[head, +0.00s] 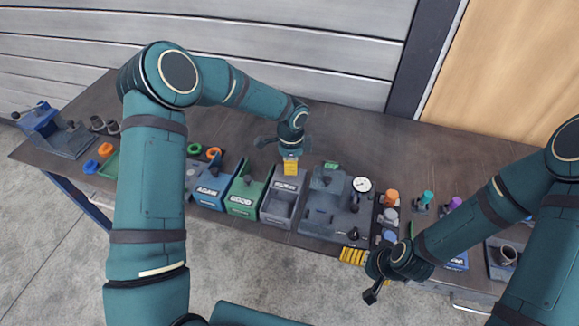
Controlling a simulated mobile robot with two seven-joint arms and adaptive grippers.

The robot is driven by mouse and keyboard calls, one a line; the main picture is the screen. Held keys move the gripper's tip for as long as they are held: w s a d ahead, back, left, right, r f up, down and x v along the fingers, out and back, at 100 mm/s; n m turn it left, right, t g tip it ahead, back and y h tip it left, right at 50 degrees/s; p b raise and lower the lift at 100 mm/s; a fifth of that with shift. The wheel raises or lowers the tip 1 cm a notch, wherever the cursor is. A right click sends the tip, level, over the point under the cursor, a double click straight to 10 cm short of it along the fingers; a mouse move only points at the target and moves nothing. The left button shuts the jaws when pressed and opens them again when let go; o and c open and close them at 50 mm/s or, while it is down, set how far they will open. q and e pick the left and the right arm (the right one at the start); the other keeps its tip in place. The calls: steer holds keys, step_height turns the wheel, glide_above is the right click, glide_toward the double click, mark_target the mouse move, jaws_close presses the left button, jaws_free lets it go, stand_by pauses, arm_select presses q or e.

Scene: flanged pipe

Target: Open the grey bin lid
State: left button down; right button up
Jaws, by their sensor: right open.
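The grey bin (278,210) stands on the workbench, at the right end of a row with a blue bin (208,195) and a green bin (243,200). A pale label shows on its upper part, with a recessed grey area below. Whether its lid is raised cannot be told. My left gripper (285,146) is just behind the grey bin, beside a small yellow block (291,167) at the bin's back edge. Contact and jaw opening are unclear. My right gripper (371,293) is open and empty, in front of the bench's near edge, right of the bin.
The back of the dark workbench (350,130) is mostly clear before the wall.

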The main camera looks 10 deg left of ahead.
arm_select(q)
steer(key=c, duration=0.8)
jaws_free()
steer(key=shift+o, duration=0.2)
steer(key=shift+r, duration=0.1)
step_height(320, 180, up, 12)
steer(key=shift+s, duration=0.1)
